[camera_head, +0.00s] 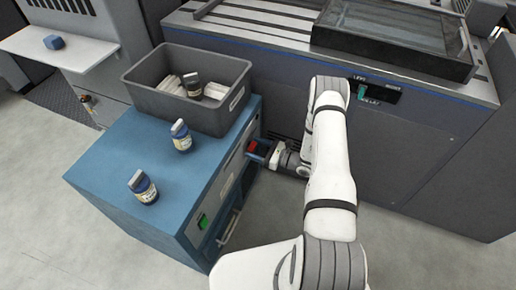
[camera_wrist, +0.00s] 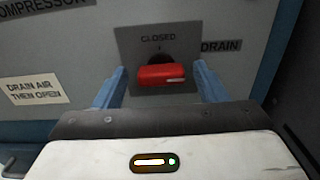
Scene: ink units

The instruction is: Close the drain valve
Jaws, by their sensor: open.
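The drain valve has a red handle (camera_wrist: 162,76) on a dark grey plate (camera_wrist: 135,45) marked CLOSED above it, with DRAIN to its right. The handle lies horizontal, with a white line near its right end. My gripper (camera_wrist: 162,68) is open, with one blue finger on each side of the handle. Whether the fingers touch it I cannot tell. In the head view my gripper (camera_head: 261,151) is at the right side of the blue cabinet (camera_head: 115,165), and a bit of red shows between its fingers.
A grey bin (camera_head: 150,92) with bottles stands on the cabinet. Two ink bottles (camera_head: 181,136) (camera_head: 143,187) stand on its top. A green switch (camera_head: 203,222) and a rail (camera_head: 229,228) are lower on the cabinet's front. A large grey machine (camera_head: 420,135) stands close behind my arm.

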